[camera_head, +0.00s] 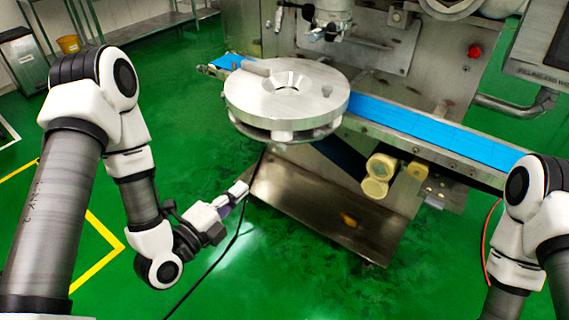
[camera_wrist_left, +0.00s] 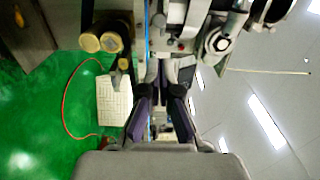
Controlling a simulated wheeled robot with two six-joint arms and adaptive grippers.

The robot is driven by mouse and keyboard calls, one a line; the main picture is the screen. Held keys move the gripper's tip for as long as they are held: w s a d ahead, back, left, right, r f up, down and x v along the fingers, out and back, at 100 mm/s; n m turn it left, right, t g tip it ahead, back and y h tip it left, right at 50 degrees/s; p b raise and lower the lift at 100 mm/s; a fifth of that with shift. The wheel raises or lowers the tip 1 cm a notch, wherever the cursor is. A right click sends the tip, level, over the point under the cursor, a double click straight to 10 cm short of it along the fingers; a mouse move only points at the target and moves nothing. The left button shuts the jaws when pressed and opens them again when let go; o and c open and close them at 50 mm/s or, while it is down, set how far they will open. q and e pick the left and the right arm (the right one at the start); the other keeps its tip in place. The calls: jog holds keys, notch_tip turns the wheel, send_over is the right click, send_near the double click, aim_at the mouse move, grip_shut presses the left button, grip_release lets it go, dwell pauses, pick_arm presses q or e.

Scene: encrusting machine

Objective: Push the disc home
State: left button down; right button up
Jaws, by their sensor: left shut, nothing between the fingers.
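The silver round disc (camera_head: 245,99) sits level beside the blue conveyor belt, with a funnel-like hole in its centre and a second round plate just below it. My left gripper (camera_head: 243,190) is below the disc, apart from it, over the green floor. It is shut and empty. Its dark fingers also show in the left wrist view (camera_wrist_left: 163,88), where I cannot make out the disc. My right arm shows at the right edge, but its gripper is out of view.
The blue conveyor belt (camera_head: 440,128) runs behind the disc to the right. Yellowish rollers (camera_head: 374,188) stick out below it. A dark cable (camera_head: 222,254) lies near my left gripper. A red button (camera_head: 474,51) is on the machine. Green floor is open at front.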

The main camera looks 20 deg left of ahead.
pick_arm(q)
jog(key=b+x, duration=0.2)
jog(key=b, duration=0.1)
jog(key=p, duration=0.3)
send_near(299, 135)
jog(key=shift+w+a+f, duration=0.1)
jog(key=shift+w+f, duration=0.45)
jog(key=shift+f, duration=0.05)
jog(key=shift+w, duration=0.1)
jog(key=b+x, duration=0.2)
jog(key=x, duration=0.7)
jog(key=shift+w+f+b, duration=0.2)
jog(key=shift+b, duration=0.1)
jog(key=shift+w+r, duration=0.15)
